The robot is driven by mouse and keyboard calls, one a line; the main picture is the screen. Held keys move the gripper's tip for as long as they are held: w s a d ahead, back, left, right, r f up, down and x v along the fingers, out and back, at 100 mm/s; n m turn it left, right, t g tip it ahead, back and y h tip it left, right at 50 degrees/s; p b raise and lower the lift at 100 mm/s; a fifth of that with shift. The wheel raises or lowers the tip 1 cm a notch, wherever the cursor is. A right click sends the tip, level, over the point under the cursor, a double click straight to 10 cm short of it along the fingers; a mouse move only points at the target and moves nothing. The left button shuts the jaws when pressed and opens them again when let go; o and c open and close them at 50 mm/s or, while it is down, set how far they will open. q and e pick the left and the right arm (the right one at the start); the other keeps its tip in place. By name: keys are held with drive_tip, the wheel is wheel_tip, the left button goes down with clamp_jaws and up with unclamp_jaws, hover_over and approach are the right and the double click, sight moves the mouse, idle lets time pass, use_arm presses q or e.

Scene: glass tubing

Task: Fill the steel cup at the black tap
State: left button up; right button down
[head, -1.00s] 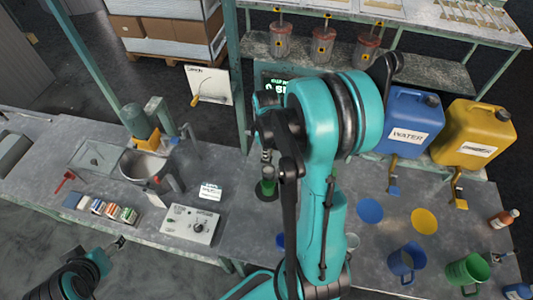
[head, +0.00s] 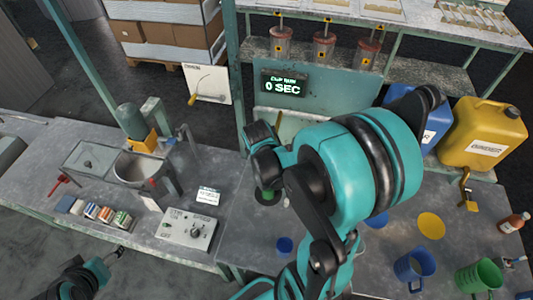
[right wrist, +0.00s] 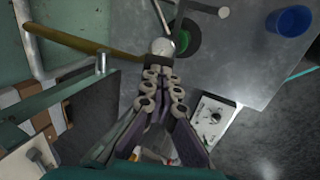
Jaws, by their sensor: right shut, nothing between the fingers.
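My right gripper (right wrist: 163,82) is shut and empty in the right wrist view. A brown-yellow bar (right wrist: 75,40) runs left of my right fingers. My left gripper (head: 117,252) is small at the lower left, clear of the bench.
A display (head: 284,86) reads 0 SEC. A small blue cup (head: 285,246) also shows in the wrist view (right wrist: 289,20). Blue (head: 414,268) and green (head: 479,278) mugs stand right, below yellow (head: 482,135) and blue (head: 436,122) cans. A control box (head: 187,229) stands left.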

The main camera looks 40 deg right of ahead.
use_arm(q)
drive_tip(key=shift+r, duration=0.1)
use_arm(e)
drive_tip(key=shift+r, duration=0.15)
use_arm(q)
drive_tip(key=shift+r+p, duration=0.5)
drive_tip(key=shift+p, duration=0.1)
use_arm(e)
drive_tip(key=shift+r, duration=0.65)
